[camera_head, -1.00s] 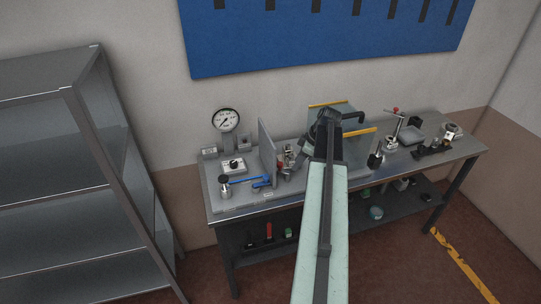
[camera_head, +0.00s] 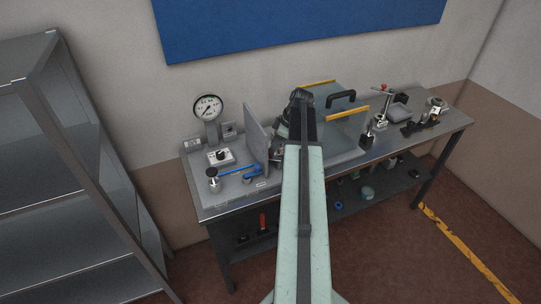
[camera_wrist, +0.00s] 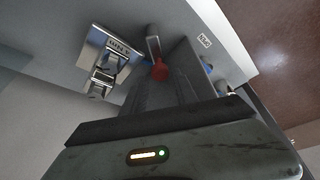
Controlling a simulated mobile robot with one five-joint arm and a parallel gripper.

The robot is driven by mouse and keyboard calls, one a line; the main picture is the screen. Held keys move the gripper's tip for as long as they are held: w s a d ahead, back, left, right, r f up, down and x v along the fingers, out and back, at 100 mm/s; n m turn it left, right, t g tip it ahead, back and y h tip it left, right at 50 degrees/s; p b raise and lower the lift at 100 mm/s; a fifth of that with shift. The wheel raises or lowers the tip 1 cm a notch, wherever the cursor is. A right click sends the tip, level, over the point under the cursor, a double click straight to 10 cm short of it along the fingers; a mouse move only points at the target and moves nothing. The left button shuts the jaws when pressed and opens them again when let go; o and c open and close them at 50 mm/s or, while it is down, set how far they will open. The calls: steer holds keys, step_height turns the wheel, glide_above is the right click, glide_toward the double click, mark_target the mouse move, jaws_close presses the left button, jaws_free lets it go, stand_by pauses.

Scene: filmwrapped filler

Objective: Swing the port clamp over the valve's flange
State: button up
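My gripper (camera_wrist: 168,82) reaches in from the bottom of the wrist view; its two dark fingers look apart with nothing clearly held between them. A red tip (camera_wrist: 160,70) on a grey metal bar (camera_wrist: 153,46) shows near the fingertips; it looks like the port clamp's handle, but I cannot tell whether the fingers touch it. A shiny metal bracket with a label (camera_wrist: 108,52) stands left of it. I cannot make out the valve's flange. In the head view my arm hides the gripper and most of the fixture, right of an upright grey plate (camera_head: 257,143).
A metal workbench (camera_head: 226,205) carries a pressure gauge (camera_head: 208,108), a dial box (camera_head: 220,157) and a blue lever (camera_head: 238,169) on the left. A clear guard with yellow edges (camera_head: 345,115) stands close right of my arm. A metal shelf (camera_head: 85,130) stands at the left.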

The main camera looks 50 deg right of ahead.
steer(key=b+x, duration=0.1)
steer(key=x, duration=0.2)
steer(key=shift+s, duration=0.1)
steer(key=shift+r, duration=0.2)
jaws_close()
